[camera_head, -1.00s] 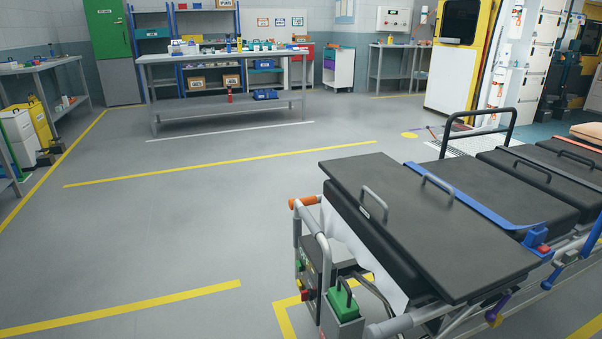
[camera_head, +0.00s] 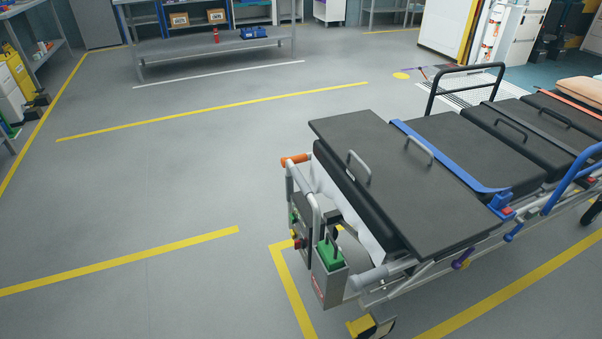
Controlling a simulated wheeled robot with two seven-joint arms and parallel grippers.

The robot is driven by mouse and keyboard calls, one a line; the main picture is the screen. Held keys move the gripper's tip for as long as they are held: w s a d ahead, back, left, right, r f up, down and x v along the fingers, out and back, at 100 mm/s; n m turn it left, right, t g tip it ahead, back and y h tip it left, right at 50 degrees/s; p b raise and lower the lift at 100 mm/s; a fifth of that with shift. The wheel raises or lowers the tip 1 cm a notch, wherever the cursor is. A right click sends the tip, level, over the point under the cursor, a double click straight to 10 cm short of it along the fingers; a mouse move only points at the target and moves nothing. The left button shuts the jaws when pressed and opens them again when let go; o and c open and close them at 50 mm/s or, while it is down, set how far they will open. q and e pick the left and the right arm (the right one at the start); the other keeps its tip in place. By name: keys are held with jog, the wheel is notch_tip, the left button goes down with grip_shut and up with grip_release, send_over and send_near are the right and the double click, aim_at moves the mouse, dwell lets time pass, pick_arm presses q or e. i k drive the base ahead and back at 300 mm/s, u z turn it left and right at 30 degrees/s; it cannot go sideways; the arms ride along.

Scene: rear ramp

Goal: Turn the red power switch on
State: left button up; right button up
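A stretcher with a black padded top (camera_head: 410,180) stands at the right. At its near left end hangs a dark control panel (camera_head: 301,228) with small green, yellow and red parts. A small red knob (camera_head: 298,243) shows low on this panel, partly behind the grey frame tube; I cannot tell whether it is the power switch or how it is set. Beside it is a grey box (camera_head: 328,285) with a green top (camera_head: 329,254) and a dark lever or handle. Neither of my grippers is in view.
An orange grip (camera_head: 296,158) sticks out from the stretcher's left end. Its grey frame and a wheel (camera_head: 372,326) stand near the front. The grey floor (camera_head: 150,200) with yellow lines is clear to the left. A long workbench (camera_head: 215,50) stands at the back.

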aim_at(298, 243)
jog(key=u, duration=1.2)
jog(key=i, duration=4.05)
jog(key=z, duration=4.3)
jog(key=i, duration=0.5)
jog(key=u, duration=0.1)
